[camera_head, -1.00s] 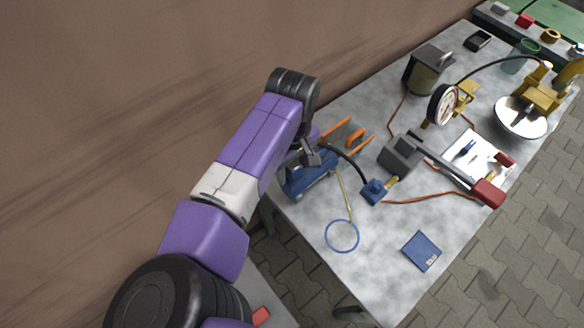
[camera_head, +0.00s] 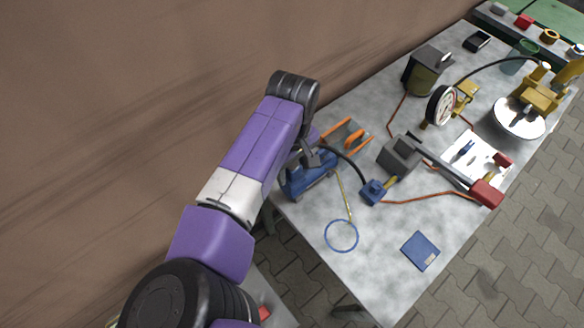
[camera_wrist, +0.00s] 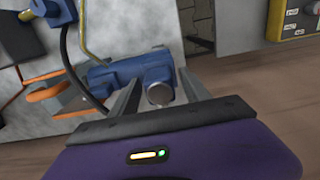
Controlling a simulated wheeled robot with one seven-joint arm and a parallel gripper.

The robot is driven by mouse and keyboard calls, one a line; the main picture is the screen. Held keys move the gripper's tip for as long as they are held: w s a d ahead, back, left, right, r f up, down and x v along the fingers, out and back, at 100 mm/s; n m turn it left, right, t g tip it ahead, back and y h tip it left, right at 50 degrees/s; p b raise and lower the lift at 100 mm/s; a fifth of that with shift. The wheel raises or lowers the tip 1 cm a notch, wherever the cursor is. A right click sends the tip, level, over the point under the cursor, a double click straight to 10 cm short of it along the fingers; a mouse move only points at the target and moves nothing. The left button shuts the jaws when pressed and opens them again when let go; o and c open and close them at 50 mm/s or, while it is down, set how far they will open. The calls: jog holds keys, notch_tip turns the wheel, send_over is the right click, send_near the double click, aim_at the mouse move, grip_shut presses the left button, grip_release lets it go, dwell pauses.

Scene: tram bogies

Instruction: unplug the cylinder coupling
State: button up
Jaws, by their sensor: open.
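A blue cylinder unit (camera_head: 312,182) lies at the table's left edge. In the wrist view its blue body (camera_wrist: 122,76) shows with a round silver end (camera_wrist: 160,95) facing me. My gripper (camera_head: 308,157) is over the unit's upper end; in the wrist view its open fingers (camera_wrist: 158,90) stand on either side of the silver end. Whether they touch it I cannot tell. A black hose (camera_head: 350,160) arcs from near the gripper to a blue block (camera_head: 374,192); in the wrist view the hose (camera_wrist: 66,55) passes behind the left finger. Where it joins the cylinder is hidden.
An orange-handled tool (camera_head: 356,136) lies close behind the cylinder. The table's front is mostly clear around a blue booklet (camera_head: 421,251).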

aim_at(293, 165)
jog(key=shift+p, duration=0.4)
jog(key=shift+c, duration=0.4)
grip_shut()
jog(key=shift+r, duration=0.2)
jog(key=shift+r+p, duration=2.85)
jog(key=shift+p, duration=0.55)
